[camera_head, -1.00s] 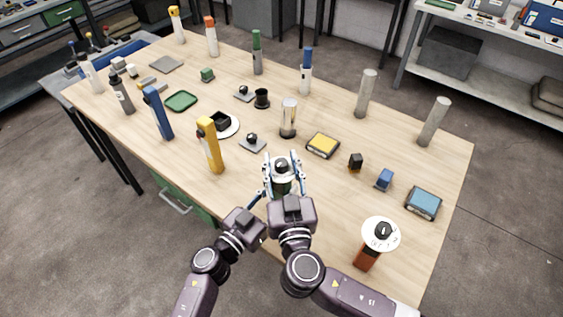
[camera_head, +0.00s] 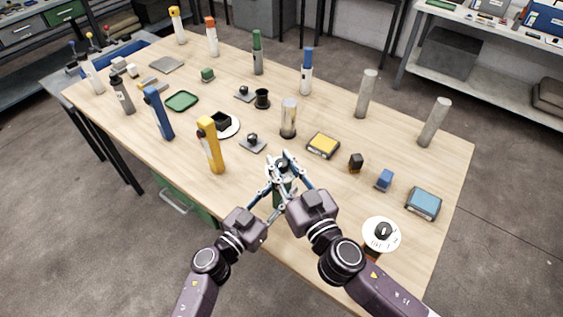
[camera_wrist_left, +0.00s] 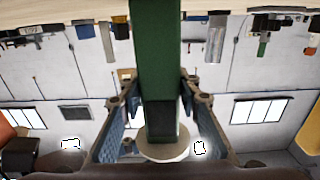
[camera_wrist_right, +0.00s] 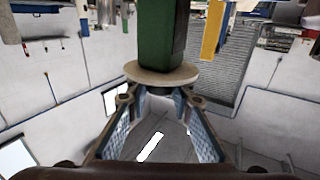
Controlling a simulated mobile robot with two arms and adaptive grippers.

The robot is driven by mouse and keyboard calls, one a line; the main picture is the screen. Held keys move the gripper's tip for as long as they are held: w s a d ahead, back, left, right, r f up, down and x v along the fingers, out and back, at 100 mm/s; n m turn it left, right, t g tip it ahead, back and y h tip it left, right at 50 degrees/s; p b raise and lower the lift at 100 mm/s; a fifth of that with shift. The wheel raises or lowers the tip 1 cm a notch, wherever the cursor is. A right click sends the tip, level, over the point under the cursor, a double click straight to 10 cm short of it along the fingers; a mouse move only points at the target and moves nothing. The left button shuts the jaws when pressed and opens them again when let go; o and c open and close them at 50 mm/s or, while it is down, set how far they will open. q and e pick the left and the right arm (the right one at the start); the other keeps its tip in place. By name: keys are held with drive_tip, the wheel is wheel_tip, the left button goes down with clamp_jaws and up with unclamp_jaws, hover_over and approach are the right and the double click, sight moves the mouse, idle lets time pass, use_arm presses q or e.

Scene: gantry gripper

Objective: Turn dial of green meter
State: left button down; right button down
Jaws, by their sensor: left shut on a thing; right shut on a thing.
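The green meter is a green post with a pale round dial disc (camera_wrist_right: 162,73). In the head view its green body (camera_head: 283,199) shows only partly among my grippers, near the table's front edge. In the left wrist view the green post (camera_wrist_left: 160,60) stands between the fingers of my left gripper (camera_head: 274,200), which is shut on it. My right gripper (camera_head: 284,166) is at the dial end, above the left one. The right gripper is shut on the dial knob.
An orange meter with a white dial (camera_head: 376,244) stands at the right, partly behind my right arm. Several other objects fill the table (camera_head: 330,205).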

drive_tip(key=shift+d+f+n+g+y, duration=0.1)
drive_tip(key=shift+n+g+y, duration=0.3)
drive_tip(key=shift+n+y, duration=0.25)
drive_tip(key=c, duration=1.7)
unclamp_jaws()
drive_tip(key=shift+o, duration=0.2)
drive_tip(key=shift+s, duration=0.1)
drive_tip(key=v, duration=1.1)
drive_tip(key=shift+s+d, duration=0.25)
drive_tip(key=shift+d, duration=0.05)
